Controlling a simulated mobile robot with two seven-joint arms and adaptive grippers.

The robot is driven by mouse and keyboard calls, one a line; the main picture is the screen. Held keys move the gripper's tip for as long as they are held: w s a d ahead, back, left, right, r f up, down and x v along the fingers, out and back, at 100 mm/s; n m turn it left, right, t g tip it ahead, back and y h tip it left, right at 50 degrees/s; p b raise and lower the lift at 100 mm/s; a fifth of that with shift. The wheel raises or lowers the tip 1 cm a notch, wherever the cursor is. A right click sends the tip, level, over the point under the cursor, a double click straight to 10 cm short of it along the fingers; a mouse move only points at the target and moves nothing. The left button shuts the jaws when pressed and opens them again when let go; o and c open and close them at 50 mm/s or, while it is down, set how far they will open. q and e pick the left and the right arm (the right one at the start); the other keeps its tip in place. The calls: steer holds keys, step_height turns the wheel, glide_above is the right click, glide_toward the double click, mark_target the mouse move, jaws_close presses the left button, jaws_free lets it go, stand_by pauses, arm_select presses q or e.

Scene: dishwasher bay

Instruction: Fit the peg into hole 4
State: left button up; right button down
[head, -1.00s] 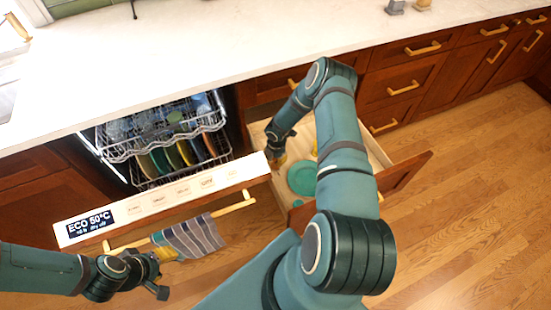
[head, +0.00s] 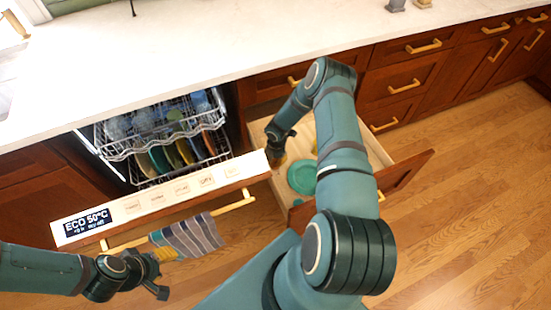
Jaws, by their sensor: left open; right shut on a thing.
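My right gripper (head: 277,161) reaches down into the open drawer (head: 259,130) at its left side. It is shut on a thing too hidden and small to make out. I cannot pick out the peg or hole 4. A green round plate-like thing (head: 302,177) lies in the drawer to the right of this gripper, apart from it. My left gripper (head: 170,254) is open beside the dishwasher's handle and the striped towel, at the lower left. It seems to hold nothing.
The dishwasher door (head: 160,200) hangs open with a handle bar (head: 235,205) and a striped towel (head: 190,236). Racks (head: 150,148) with plates stand behind it. My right arm covers part of the drawer. The white counter (head: 200,50) and wood floor (head: 470,200) are largely clear.

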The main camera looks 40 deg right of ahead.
steer(key=shift+f+b, duration=0.5)
stand_by(0.4)
steer(key=shift+c, duration=0.3)
jaws_free()
steer(key=shift+w+a+r, duration=0.1)
steer(key=shift+r, duration=0.05)
steer(key=shift+r+p, duration=0.55)
steer(key=shift+r, duration=0.35)
steer(key=shift+r+p, duration=0.95)
steer(key=shift+r, duration=1.05)
